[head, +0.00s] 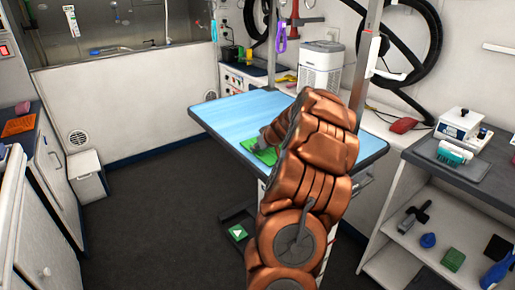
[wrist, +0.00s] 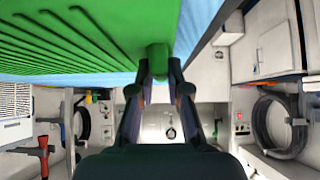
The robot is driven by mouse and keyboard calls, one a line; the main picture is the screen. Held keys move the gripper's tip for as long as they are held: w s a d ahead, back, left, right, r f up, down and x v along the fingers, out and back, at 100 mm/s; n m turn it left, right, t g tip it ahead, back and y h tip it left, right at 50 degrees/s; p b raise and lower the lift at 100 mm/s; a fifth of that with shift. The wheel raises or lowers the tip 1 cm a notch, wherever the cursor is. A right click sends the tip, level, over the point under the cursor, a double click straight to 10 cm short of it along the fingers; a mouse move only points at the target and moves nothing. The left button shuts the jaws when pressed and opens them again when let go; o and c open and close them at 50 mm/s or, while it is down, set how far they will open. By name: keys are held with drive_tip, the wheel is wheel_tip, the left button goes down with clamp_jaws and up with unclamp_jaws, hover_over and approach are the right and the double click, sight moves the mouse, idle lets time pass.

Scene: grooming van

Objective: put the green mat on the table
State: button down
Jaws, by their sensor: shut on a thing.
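The blue-topped table (head: 235,112) stands in the middle of the head view. A small part of the green mat (head: 266,156) shows over the tabletop near its front edge; my arm hides the rest. In the wrist view the ribbed mat (wrist: 90,35) fills the upper left, with the blue tabletop (wrist: 192,22) beside it. My gripper (wrist: 158,75) is shut on a green tab at the mat's edge. In the head view my gripper (head: 258,143) is small and dark beside the mat. I cannot tell whether the mat lies fully flat on the table.
A white appliance (head: 321,66) stands behind the table, near an upright post (head: 366,60). Shelves (head: 425,215) with several tools are at the right. A green-topped pedal (head: 237,233) lies on the floor. The left part of the tabletop is clear.

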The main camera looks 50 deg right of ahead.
drive_tip(key=shift+f, duration=0.1)
drive_tip(key=c, duration=1.1)
unclamp_jaws()
drive_tip(key=shift+c, duration=0.2)
drive_tip(key=b+v, duration=0.1)
drive_tip(key=v, duration=1.1)
drive_tip(key=shift+a, duration=0.1)
